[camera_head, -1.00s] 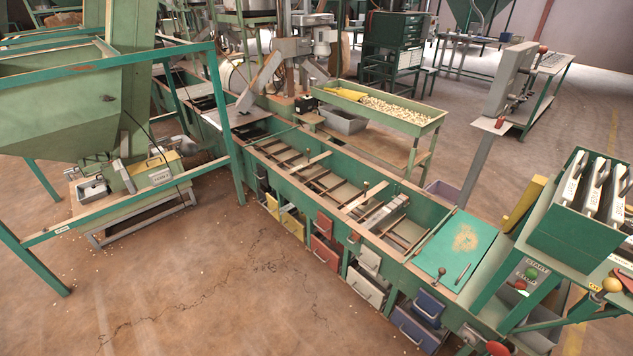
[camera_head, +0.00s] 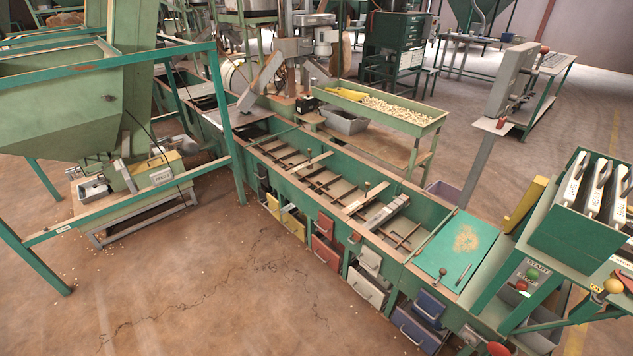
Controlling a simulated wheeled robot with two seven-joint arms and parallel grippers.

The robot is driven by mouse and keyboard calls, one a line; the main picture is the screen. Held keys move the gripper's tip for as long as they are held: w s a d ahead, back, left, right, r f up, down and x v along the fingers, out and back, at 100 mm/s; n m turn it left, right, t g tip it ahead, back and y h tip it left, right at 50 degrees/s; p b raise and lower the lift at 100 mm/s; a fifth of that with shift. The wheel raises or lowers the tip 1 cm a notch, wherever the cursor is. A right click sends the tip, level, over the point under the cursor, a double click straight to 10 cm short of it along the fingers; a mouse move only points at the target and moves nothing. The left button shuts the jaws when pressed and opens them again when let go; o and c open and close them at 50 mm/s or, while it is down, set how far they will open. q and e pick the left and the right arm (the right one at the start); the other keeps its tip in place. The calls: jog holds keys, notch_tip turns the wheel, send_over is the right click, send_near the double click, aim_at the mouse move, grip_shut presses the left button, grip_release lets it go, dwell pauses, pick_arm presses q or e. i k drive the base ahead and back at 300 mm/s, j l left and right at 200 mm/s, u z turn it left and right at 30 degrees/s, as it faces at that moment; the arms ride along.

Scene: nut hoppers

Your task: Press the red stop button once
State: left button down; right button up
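A small red button (camera_head: 521,285) sits on the front of the green stand at the right, just below a green button (camera_head: 532,275). Small label plates beside them are too small to read surely. A larger red knob or button (camera_head: 498,349) shows at the bottom edge, partly cut off by the frame. I cannot tell from the picture which of these red parts is the stop button. Neither of my grippers is in view, and nothing is touching the red parts.
A long green sorting trough (camera_head: 330,190) runs across the middle. A green panel (camera_head: 456,248) lies at its near end. A green hopper (camera_head: 60,105) and its frame stand at left. A rack of white-handled units (camera_head: 585,190) tops the stand. Open floor (camera_head: 240,290) lies in front.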

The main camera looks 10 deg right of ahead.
aim_at(522, 286)
jog(key=z, duration=1.35)
jog(key=i+l+z, duration=0.45)
jog(key=i+j, duration=0.05)
jog(key=j, duration=0.05)
